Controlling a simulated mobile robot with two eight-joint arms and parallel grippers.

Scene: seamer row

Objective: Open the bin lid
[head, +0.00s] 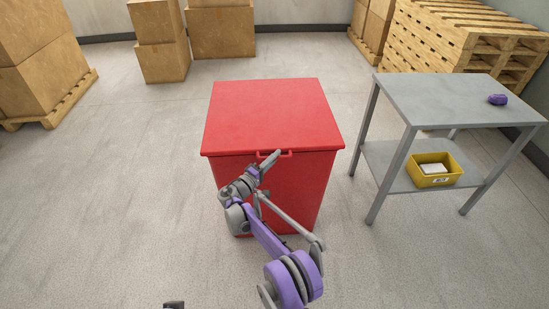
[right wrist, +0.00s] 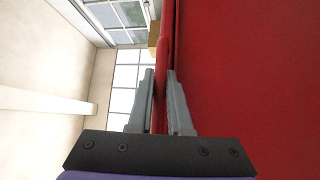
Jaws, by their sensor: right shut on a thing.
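The red bin (head: 300,190) stands in the middle of the head view. Its flat red lid (head: 272,112) lies closed on top, with a small red handle (head: 284,153) at the front edge. My right gripper (head: 272,158) is at that handle, in front of the bin. In the right wrist view its two grey fingers (right wrist: 162,92) are shut on the red handle (right wrist: 164,60), with the red bin (right wrist: 245,70) filling the right side. The fingertips partly hide the handle in the head view.
A grey table (head: 455,98) stands right of the bin, with a purple object (head: 497,99) on top and a yellow box (head: 434,179) on its lower shelf. Wooden pallets (head: 460,40) and cardboard boxes (head: 160,40) stand behind. The floor left of the bin is clear.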

